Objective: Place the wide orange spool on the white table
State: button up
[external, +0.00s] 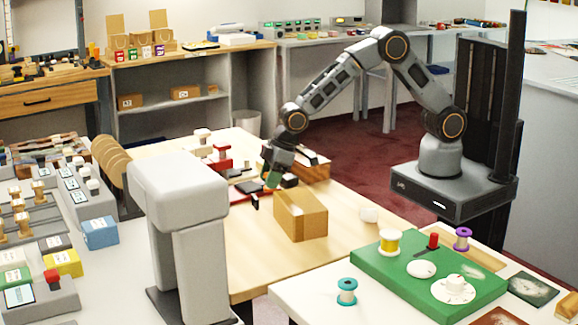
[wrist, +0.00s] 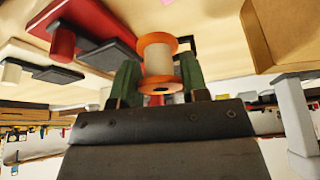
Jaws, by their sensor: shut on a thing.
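The orange spool (wrist: 158,65) has orange end discs and a cream-coloured middle. In the wrist view it sits between the two green fingers of my gripper (wrist: 158,82), which is shut on it. In the external view my gripper (external: 272,178) is above the pale wooden table, just behind and left of a cardboard box; the spool cannot be made out there. The white table (external: 312,298) is at the front right in the external view, apart from my gripper.
The cardboard box (external: 301,214) stands near my gripper and shows in the wrist view (wrist: 262,35).

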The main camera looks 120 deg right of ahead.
aim_at(269, 190)
jog(key=shift+w+f, duration=0.2)
jog(key=shift+f, duration=1.6)
jog(key=shift+f, duration=0.1)
jog(key=shift+f, duration=0.15)
jog(key=o, duration=0.7)
